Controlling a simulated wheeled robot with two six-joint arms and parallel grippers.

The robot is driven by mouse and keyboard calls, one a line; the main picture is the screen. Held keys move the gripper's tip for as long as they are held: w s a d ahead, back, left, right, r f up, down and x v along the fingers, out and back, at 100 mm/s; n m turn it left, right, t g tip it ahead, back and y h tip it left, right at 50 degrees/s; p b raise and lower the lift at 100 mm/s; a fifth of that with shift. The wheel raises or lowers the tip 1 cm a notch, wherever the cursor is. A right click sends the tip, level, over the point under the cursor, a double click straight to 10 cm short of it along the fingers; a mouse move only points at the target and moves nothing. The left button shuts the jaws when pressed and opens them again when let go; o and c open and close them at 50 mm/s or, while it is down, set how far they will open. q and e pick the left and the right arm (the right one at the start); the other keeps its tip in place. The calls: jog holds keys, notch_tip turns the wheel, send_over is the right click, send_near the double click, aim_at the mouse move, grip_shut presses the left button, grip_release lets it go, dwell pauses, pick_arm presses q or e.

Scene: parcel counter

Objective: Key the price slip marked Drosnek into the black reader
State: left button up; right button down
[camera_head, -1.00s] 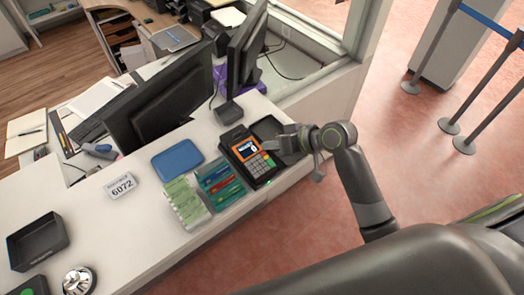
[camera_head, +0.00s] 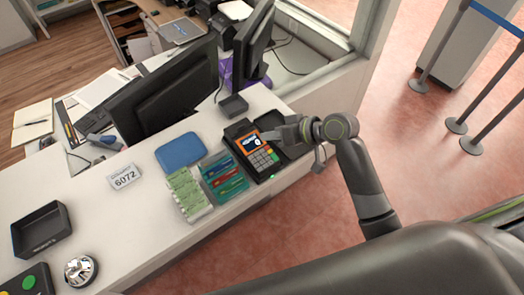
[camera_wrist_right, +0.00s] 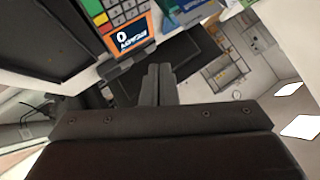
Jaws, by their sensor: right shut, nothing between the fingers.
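The black reader (camera_head: 252,150) stands on the counter near its right end, with an orange-framed screen and a keypad. Its screen is lit but too small to read surely; it also shows in the right wrist view (camera_wrist_right: 130,28). My right gripper (camera_head: 270,135) is shut and empty, its fingertips over or beside the reader's upper right edge; I cannot tell if they touch. In the right wrist view the closed fingers (camera_wrist_right: 159,75) point toward the reader's screen end. Several pale green slips (camera_head: 187,194) lie in a rack left of the reader; no name is legible. My left gripper is not in view.
A rack of coloured cards (camera_head: 222,176) stands beside the reader. A black tray (camera_head: 286,127) lies behind my right gripper. A blue pad (camera_head: 180,151), a 6072 sign (camera_head: 124,177), a dark bin (camera_head: 41,229) and a bell (camera_head: 80,270) are further left. Monitors stand behind.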

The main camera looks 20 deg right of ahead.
aim_at(262, 151)
jog(key=f+b, duration=0.2)
jog(key=w+f+b, duration=0.1)
jog(key=f+b, duration=0.1)
jog(key=f, duration=0.1)
jog(key=shift+a+f, duration=0.2)
jog(key=shift+f, duration=0.05)
jog(key=shift+w+f+b, duration=0.2)
jog(key=shift+f+b, duration=0.15)
jog(key=shift+b, duration=0.05)
dwell(1.4)
jog(key=shift+a+f, duration=0.1)
jog(key=shift+f, duration=0.3)
jog(key=shift+w+f+b, duration=0.1)
jog(key=shift+f+b, duration=0.15)
jog(key=shift+b, duration=0.05)
dwell(0.4)
jog(key=shift+r, duration=0.1)
jog(key=shift+r+p, duration=0.65)
jog(key=shift+p, duration=0.2)
jog(key=shift+s, duration=0.2)
